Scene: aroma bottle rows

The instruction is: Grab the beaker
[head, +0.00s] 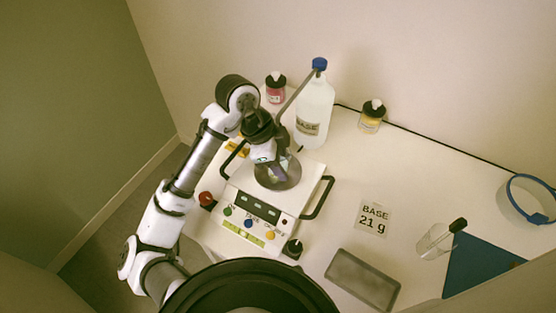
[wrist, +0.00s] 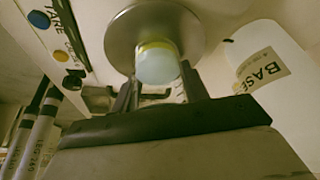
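A small round vessel with a pale blue end and a yellow band, seemingly the beaker (wrist: 158,64), stands at the round metal pan (wrist: 200,22) in the wrist view. My gripper (wrist: 158,85) has its two dark fingers on either side of it. I cannot tell whether they touch it. In the head view my gripper (head: 268,158) is low over the pan (head: 277,182) of the white scale (head: 232,205); the arm's end mostly hides the vessel there. A clear glass vessel (head: 431,244) with a black-topped dropper stands farther right.
A tall BASE bottle (head: 314,112) with a blue cap stands close behind the scale. Small pink (head: 275,92) and yellow (head: 371,118) bottles stand along the wall. A grey tray (head: 362,280) lies at front right. A black handle (head: 318,198) rises beside the pan.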

